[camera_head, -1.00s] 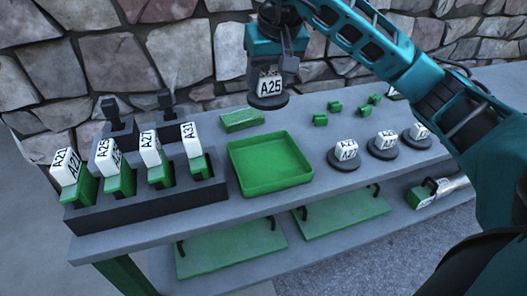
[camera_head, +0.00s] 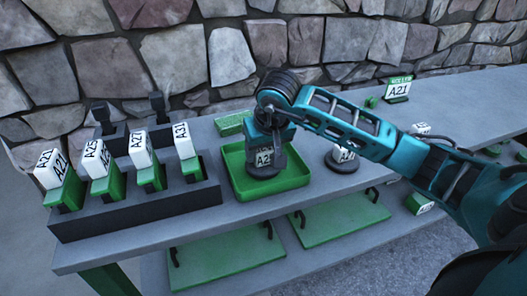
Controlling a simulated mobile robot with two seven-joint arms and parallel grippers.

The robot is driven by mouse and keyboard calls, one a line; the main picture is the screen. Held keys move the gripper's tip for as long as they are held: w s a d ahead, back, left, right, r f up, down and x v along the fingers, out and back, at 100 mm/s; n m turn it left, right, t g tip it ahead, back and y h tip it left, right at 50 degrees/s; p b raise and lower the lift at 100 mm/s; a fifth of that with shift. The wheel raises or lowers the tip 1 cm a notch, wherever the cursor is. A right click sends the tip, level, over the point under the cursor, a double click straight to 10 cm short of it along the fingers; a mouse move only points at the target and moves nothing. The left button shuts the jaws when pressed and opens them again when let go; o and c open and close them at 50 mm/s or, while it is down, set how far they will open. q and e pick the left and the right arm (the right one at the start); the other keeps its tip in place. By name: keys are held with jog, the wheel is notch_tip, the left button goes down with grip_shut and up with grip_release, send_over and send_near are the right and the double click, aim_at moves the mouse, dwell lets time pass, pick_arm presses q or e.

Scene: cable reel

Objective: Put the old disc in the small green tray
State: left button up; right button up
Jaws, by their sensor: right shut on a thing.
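The old disc (camera_head: 263,171) is a dark round plate with a white block on top, its label partly covered. My right gripper (camera_head: 265,148) is shut on the white block from above. The disc is over the floor of the small green tray (camera_head: 299,179), inside its rim; I cannot tell whether it touches the floor. The tray is square and shallow, on the middle of the bench, and partly hidden by my gripper and the disc. My left gripper is not in view.
A dark rack (camera_head: 133,216) with several labelled green holders stands left of the tray. A green block (camera_head: 232,123) lies behind the tray. Another labelled disc (camera_head: 342,164) sits to the right, partly behind my arm. A sign (camera_head: 397,90) stands at the back right.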

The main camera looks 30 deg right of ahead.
jog(key=shift+f, duration=0.15)
jog(key=o, duration=1.3)
jog(key=shift+r, duration=0.2)
jog(key=shift+p+v, duration=1.15)
jog(key=shift+v, duration=4.8)
jog(key=shift+s, duration=0.1)
jog(key=shift+f, duration=0.1)
